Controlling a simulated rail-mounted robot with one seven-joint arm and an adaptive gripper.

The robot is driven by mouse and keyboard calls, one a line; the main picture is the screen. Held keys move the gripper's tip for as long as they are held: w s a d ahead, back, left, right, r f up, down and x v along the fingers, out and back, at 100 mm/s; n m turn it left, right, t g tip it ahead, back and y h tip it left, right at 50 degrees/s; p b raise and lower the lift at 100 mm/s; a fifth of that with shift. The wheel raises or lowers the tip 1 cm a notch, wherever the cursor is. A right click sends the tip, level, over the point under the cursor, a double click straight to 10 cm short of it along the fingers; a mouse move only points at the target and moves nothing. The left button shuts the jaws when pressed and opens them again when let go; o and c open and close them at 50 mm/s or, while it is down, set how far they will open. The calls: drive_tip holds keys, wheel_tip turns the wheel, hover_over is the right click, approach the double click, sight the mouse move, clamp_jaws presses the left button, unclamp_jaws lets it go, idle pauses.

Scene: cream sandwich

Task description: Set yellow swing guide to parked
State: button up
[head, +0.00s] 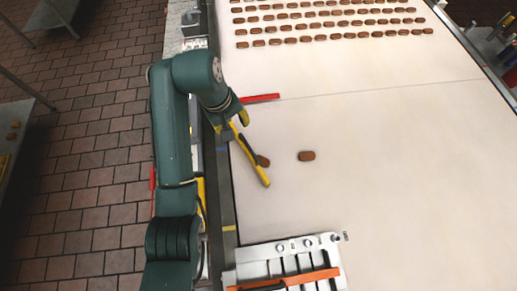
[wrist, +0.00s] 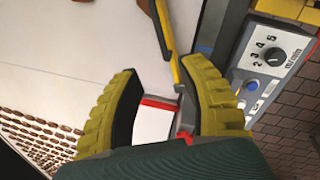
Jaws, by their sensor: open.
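The yellow swing guide (head: 261,174) is a slim yellow and dark bar. It slants from the left edge of the conveyor out over the pale belt. In the wrist view its yellow bar (wrist: 163,28) runs up and out of the top of the picture, beyond the fingertips. My gripper (head: 238,118) is at the guide's upper, belt-edge end in the head view. In the wrist view my gripper (wrist: 160,72) has its two ribbed yellow fingers wide apart, with nothing clasped. Whether a finger touches the guide I cannot tell.
A red bar (head: 260,98) juts over the belt just beyond my gripper. One brown biscuit (head: 306,156) lies on the belt and another (head: 264,161) is beside the guide. Rows of biscuits (head: 330,24) lie farther back. A dial panel (wrist: 268,55) stands right of the fingers.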

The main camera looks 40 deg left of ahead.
sight(248, 147)
drive_tip(key=w+f, duration=0.1)
drive_tip(key=f, duration=0.4)
drive_tip(key=w+f+b, duration=0.1)
drive_tip(key=f, duration=0.4)
drive_tip(key=w+d+f, duration=0.1)
drive_tip(key=f, duration=0.5)
clamp_jaws()
